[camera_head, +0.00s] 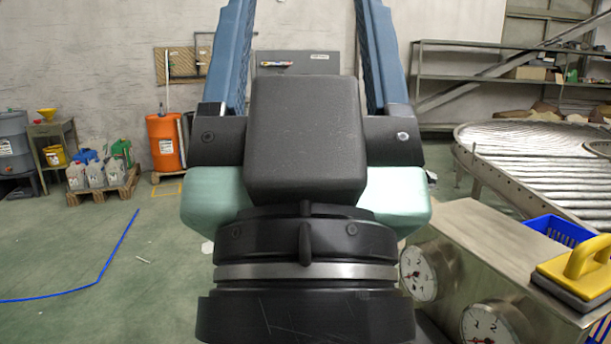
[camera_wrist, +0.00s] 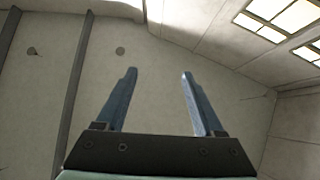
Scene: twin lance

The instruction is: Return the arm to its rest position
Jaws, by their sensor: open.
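My gripper (camera_head: 307,22) stands in the middle of the head view, close to the camera. Its two blue fingers point up and are wide apart, and their tips are cut off by the top edge. The black and pale green wrist below hides what is behind it. In the wrist view my gripper (camera_wrist: 158,75) shows both blue fingers apart with nothing between them. Beyond them are a bare wall and bright windows.
A metal box with gauges (camera_head: 500,265) stands close at right, with a yellow-handled float (camera_head: 580,270) and a blue basket (camera_head: 562,231). Behind is a roller conveyor (camera_head: 540,165). An orange drum (camera_head: 163,142) and canisters on a pallet (camera_head: 103,189) stand far left. The left floor is mostly clear.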

